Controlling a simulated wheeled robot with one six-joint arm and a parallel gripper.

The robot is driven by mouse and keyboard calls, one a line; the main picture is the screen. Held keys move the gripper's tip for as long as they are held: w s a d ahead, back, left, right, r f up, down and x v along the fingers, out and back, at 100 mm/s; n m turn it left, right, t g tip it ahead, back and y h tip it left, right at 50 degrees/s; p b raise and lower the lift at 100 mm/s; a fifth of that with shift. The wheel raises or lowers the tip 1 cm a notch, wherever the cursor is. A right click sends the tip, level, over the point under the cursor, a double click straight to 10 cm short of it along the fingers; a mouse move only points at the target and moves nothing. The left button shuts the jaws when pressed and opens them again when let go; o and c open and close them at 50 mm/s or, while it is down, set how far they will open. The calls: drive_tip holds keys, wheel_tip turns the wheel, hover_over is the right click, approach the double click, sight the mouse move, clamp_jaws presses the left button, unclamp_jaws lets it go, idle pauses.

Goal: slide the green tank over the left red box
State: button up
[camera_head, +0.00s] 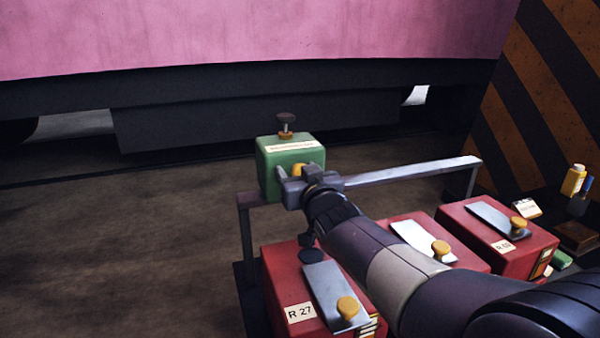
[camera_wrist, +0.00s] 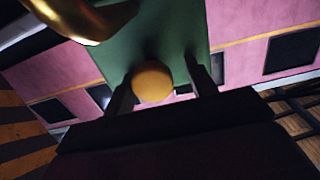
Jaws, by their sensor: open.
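The green tank (camera_head: 268,172) sits at the left end of a metal rail, behind the left red box (camera_head: 284,282), which is labelled R 27. The tank has a dark handwheel on top and a yellow knob on the side facing me. My gripper (camera_head: 299,171) is at that knob. In the wrist view the open fingers of my gripper (camera_wrist: 162,84) stand on either side of the yellow knob (camera_wrist: 153,82), with gaps visible beside it. The green tank (camera_wrist: 160,40) fills the upper middle there. Whether the tank rests on or hangs from the rail is unclear.
The metal rail (camera_head: 410,172) runs right from the tank behind the row of red boxes. A middle red box (camera_head: 463,259) and a right red box (camera_head: 470,221) carry metal plates with yellow knobs. A yellow bottle (camera_head: 573,180) stands far right. Floor to the left is clear.

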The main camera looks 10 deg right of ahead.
drive_tip(key=shift+o, duration=0.2)
drive_tip(key=shift+s+d, duration=0.1)
drive_tip(key=shift+s, duration=0.25)
drive_tip(key=s+d+p, duration=0.1)
drive_tip(key=s+d, duration=0.1)
drive_tip(key=s, duration=0.8)
drive_tip(key=shift+w, duration=0.2)
drive_tip(key=w, duration=0.3)
drive_tip(key=w+a, duration=0.1)
drive_tip(key=w, duration=0.3)
drive_tip(key=w+a+b, duration=0.1)
drive_tip(key=w, duration=0.2)
drive_tip(key=shift+w, duration=0.2)
drive_tip(key=shift+d, duration=0.2)
